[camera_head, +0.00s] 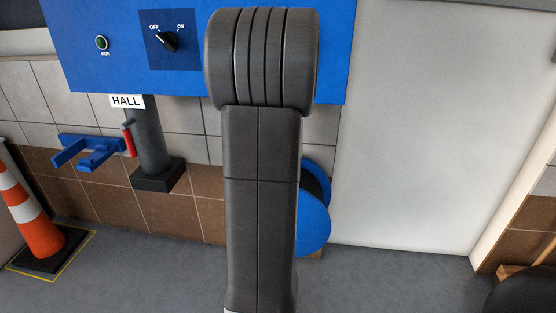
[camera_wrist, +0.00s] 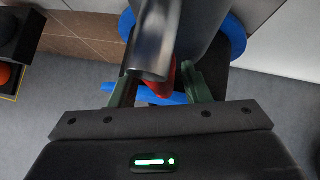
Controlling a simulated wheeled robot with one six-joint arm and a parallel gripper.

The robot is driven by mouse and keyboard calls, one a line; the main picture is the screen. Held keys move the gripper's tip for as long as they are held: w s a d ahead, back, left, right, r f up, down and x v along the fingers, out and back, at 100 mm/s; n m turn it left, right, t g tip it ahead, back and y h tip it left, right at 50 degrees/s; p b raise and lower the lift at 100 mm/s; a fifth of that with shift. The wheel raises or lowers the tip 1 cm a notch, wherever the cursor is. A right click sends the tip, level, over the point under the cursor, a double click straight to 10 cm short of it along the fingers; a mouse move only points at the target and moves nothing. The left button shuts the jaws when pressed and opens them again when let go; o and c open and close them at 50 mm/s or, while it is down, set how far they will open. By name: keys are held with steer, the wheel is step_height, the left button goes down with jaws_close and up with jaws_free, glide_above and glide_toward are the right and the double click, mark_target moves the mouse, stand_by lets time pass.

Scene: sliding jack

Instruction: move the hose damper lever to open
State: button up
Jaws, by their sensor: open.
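In the head view the red damper lever (camera_head: 129,140) with a dark tip stands beside the dark hose pipe (camera_head: 150,135), under the HALL sign (camera_head: 127,101). In the wrist view my gripper (camera_wrist: 160,75) is open, with one green finger on each side. A shiny dark cylinder (camera_wrist: 154,45) and a red piece (camera_wrist: 172,82), which looks like the lever, show between the fingers. I cannot tell whether a finger touches them. My gripper is not visible in the head view.
A blue panel (camera_head: 100,50) hangs above, its knob (camera_head: 168,41) pointing toward OFF. A blue bracket (camera_head: 85,150) is left of the pipe. A striped cone (camera_head: 36,222) stands far left. A blue round part (camera_head: 314,222) is partly behind my arm. The grey floor in front is clear.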

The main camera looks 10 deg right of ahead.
steer(key=p+v, duration=0.7)
steer(key=v, duration=0.6)
steer(key=shift+s+r, duration=0.25)
steer(key=shift+s, duration=0.05)
steer(key=shift+f, duration=0.1)
steer(key=b+x, duration=0.6)
steer(key=x, duration=0.6)
steer(key=shift+w+f+b, duration=0.15)
steer(key=shift+f+b, duration=0.05)
steer(key=shift+b, duration=0.2)
steer(key=shift+w+f, duration=0.35)
steer(key=shift+w, duration=0.15)
steer(key=shift+r, duration=0.1)
